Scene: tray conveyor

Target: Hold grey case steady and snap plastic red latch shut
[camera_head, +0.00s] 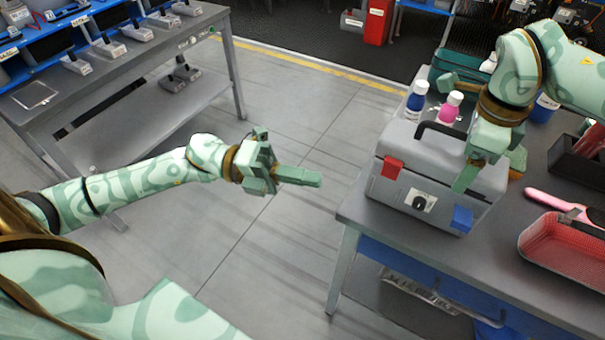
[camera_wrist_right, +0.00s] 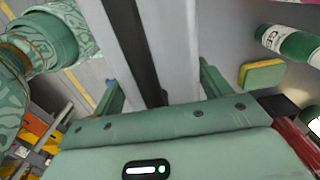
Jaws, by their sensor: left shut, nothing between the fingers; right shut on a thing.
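The grey case (camera_head: 385,195) stands upright near the table's front edge, its black handle (camera_head: 432,128) on top. The red latch (camera_head: 391,168) is on the upper left of its front; I cannot tell whether it is fastened. A blue latch (camera_head: 462,218) is at the lower right of the front. My right gripper (camera_head: 490,166) is shut on the case's right part from above, one finger against the front. In the right wrist view, the grey case (camera_wrist_right: 183,45) lies between its fingers (camera_wrist_right: 160,92). My left gripper (camera_head: 305,178) is shut and empty, apart from the case, over the floor to its left.
A blue bottle (camera_head: 416,100) and a pink bottle (camera_head: 448,108) stand behind the case. A red mesh basket (camera_head: 568,250) and a pink-handled tool (camera_head: 560,205) lie to the right. The floor (camera_head: 270,250) left of the table (camera_head: 350,215) is clear around my left gripper.

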